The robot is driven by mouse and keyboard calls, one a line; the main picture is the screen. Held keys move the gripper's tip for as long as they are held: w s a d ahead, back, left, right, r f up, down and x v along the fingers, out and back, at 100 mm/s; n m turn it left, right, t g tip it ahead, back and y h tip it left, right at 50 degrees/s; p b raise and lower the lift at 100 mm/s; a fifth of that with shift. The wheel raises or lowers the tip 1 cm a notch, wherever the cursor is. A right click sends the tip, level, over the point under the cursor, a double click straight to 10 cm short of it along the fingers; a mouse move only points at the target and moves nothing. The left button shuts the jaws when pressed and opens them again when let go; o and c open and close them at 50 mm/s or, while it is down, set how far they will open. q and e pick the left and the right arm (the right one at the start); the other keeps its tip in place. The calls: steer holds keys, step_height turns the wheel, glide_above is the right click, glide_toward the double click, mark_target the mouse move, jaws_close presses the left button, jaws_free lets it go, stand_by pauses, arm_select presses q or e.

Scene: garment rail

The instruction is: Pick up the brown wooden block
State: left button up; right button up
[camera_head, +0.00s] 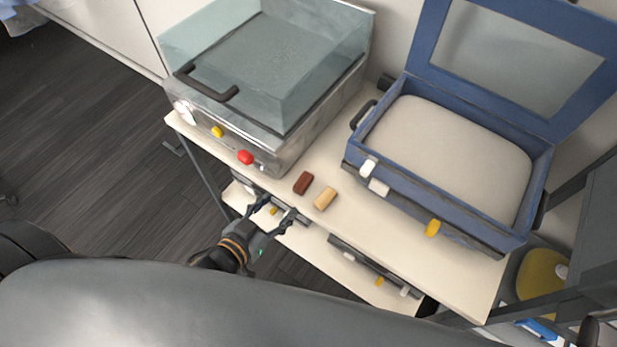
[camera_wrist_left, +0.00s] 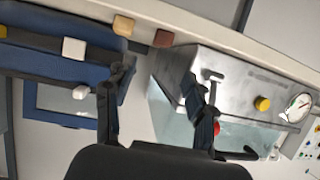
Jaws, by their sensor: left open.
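The brown wooden block (camera_head: 303,183) lies on the pale tabletop between the metal appliance and the blue case, near the front edge. It also shows at the top of the left wrist view (camera_wrist_left: 163,38). A light tan block (camera_head: 326,198) lies just right of it, a small gap apart; it is also in the left wrist view (camera_wrist_left: 123,25). My left gripper (camera_head: 275,206) is open and empty, in front of the table edge and to the lower left of the brown block, not touching it. In the left wrist view its fingers (camera_wrist_left: 161,77) stand apart.
A metal appliance with a clear lid (camera_head: 290,130) and red and yellow knobs stands left of the blocks. A blue open case (camera_head: 530,185) stands right. A lower shelf (camera_head: 310,243) holds more knobbed units below. The tabletop strip around the blocks is clear.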

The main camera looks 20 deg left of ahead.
mark_target(303, 182)
arm_select(q)
steer(key=p+x, duration=0.1)
steer(key=x, duration=0.5)
steer(key=shift+w, duration=0.2)
steer(key=shift+w+d+f, duration=0.1)
steer(key=shift+w+f, duration=0.15)
steer(key=shift+w, duration=0.25)
steer(key=p+x, duration=0.1)
steer(key=x, duration=0.3)
steer(key=shift+w+d+p, duration=0.1)
steer(key=shift+w+p, duration=0.15)
steer(key=shift+p, duration=0.1)
steer(key=shift+w+d+f, duration=0.1)
steer(key=shift+w+f, duration=0.1)
steer(key=shift+w, duration=0.1)
steer(key=shift+s, duration=0.1)
steer(key=shift+c, duration=0.2)
steer(key=c, duration=1)
